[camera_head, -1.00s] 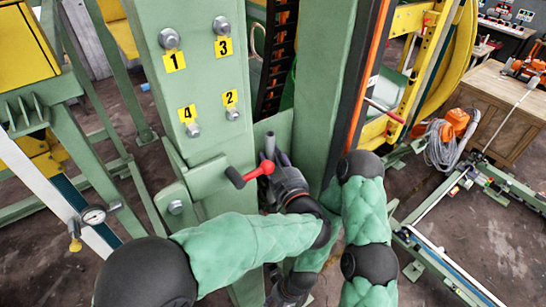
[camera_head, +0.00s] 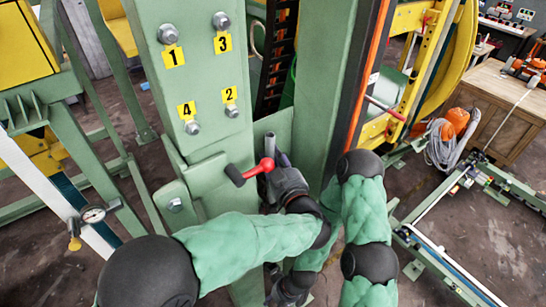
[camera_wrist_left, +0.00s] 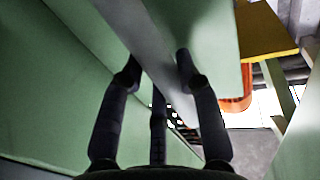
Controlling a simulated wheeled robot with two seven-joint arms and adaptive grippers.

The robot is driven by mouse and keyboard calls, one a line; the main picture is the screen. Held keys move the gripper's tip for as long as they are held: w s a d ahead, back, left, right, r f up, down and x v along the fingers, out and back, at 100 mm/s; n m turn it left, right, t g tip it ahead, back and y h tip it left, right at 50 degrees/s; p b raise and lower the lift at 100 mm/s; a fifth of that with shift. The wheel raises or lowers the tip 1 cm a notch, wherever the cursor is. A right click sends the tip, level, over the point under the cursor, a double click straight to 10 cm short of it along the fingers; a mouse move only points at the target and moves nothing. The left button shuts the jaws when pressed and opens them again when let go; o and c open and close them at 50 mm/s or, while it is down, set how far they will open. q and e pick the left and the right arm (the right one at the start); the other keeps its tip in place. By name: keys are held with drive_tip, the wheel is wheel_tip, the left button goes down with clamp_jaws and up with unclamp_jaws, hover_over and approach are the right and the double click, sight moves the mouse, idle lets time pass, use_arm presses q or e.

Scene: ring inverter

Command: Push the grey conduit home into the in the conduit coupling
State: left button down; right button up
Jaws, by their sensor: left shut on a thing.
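The grey conduit (camera_head: 271,148) stands up beside the green post, next to a red lever (camera_head: 251,171) with a black grip. My left gripper (camera_head: 277,176) is around the conduit below its top end, shut on it. In the left wrist view the conduit (camera_wrist_left: 160,68) runs diagonally between the dark fingertips (camera_wrist_left: 157,66). The conduit's lower part is hidden by my gripper and arm. I cannot make out the conduit coupling. My right gripper (camera_head: 284,291) is low at the bottom of the head view, mostly cut off, and its jaws cannot be read.
The green post (camera_head: 215,75) with numbered yellow labels and bolts rises close at the left of my left gripper. A second green column (camera_head: 327,90) stands at the right. A wooden crate (camera_head: 495,105) and coiled grey cable (camera_head: 440,148) are farther right.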

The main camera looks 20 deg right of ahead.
use_arm(q)
drive_tip(key=shift+s+f, duration=0.1)
drive_tip(key=shift+f, duration=0.25)
drive_tip(key=c, duration=0.8)
unclamp_jaws()
wheel_tip(320, 180, up, 10)
drive_tip(key=shift+r, duration=0.15)
